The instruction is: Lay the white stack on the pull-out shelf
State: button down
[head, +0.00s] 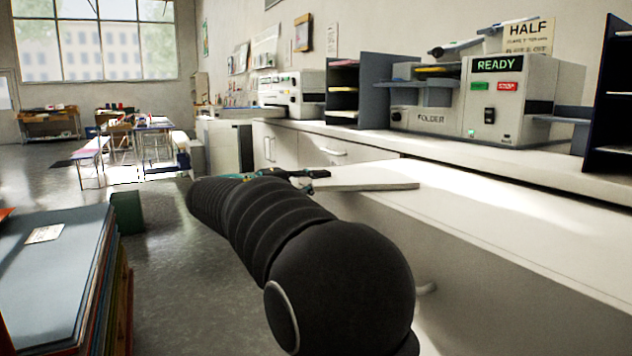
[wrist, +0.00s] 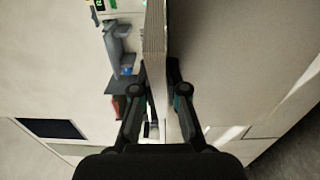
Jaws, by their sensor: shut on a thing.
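The white stack (head: 368,187) is a flat, pale slab. It lies roughly level in the head view, over the left end of the white pull-out shelf (head: 500,222); I cannot tell whether it touches the shelf. My gripper (head: 312,180) is shut on the stack's left end, partly hidden behind my black arm. In the wrist view my gripper's two fingers (wrist: 162,82) pinch the stack (wrist: 154,30), which shows edge-on with thin layered sheets.
A folder machine (head: 480,95) with a READY display stands on the back counter (head: 450,158), beside dark sorters (head: 357,90). A pile of coloured boards (head: 60,255) is at the near left. The shelf's right part is bare.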

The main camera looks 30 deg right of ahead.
jog(key=shift+f, duration=0.1)
jog(key=c, duration=1.6)
grip_release()
jog(key=o, duration=0.4)
jog(key=shift+a, duration=0.2)
jog(key=a, duration=1.1)
jog(key=shift+s+a+b, duration=0.25)
jog(key=shift+a+b, duration=0.05)
jog(key=shift+a, duration=0.05)
